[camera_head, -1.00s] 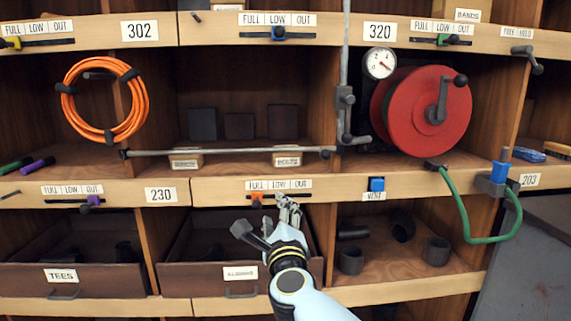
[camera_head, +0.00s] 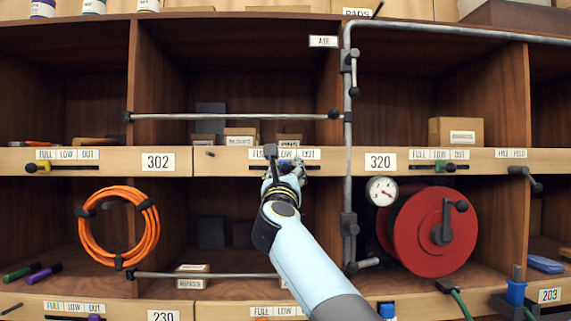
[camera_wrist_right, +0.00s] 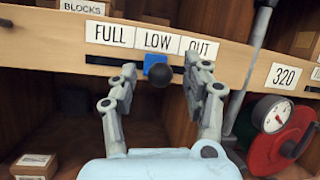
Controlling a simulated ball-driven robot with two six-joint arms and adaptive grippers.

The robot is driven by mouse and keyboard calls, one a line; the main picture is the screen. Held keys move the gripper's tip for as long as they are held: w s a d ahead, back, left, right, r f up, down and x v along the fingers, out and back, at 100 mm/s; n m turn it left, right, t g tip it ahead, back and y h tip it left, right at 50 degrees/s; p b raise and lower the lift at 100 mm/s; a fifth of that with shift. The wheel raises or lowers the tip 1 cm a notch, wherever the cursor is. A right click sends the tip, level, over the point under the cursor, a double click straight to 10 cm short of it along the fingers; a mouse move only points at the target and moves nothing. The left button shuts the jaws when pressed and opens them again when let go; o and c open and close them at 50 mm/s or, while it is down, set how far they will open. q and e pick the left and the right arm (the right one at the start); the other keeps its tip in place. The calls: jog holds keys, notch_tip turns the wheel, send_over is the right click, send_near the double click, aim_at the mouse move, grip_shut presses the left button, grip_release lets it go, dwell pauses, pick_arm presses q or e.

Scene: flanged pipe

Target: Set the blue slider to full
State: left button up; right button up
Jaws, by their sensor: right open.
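The blue slider (camera_wrist_right: 153,67) has a dark ball knob and sits under the LOW label (camera_wrist_right: 158,41) on its dark track in the right wrist view. In the head view only a little of the blue slider (camera_head: 287,165) shows behind my gripper. My right gripper (camera_wrist_right: 162,72) is open, with one finger to each side of the slider and a visible gap on both sides. In the head view the right gripper (camera_head: 290,168) is up against the rail and partly hides the track. My left gripper is not in view.
A yellow slider (camera_head: 43,167) and a green slider (camera_head: 440,166) sit on the same rail. A red reel (camera_head: 420,240) and a gauge (camera_head: 381,191) are to the lower right. A vertical pipe (camera_head: 348,200) stands just right of my gripper.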

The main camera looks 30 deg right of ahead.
jog(key=shift+x, duration=0.9)
grip_shut()
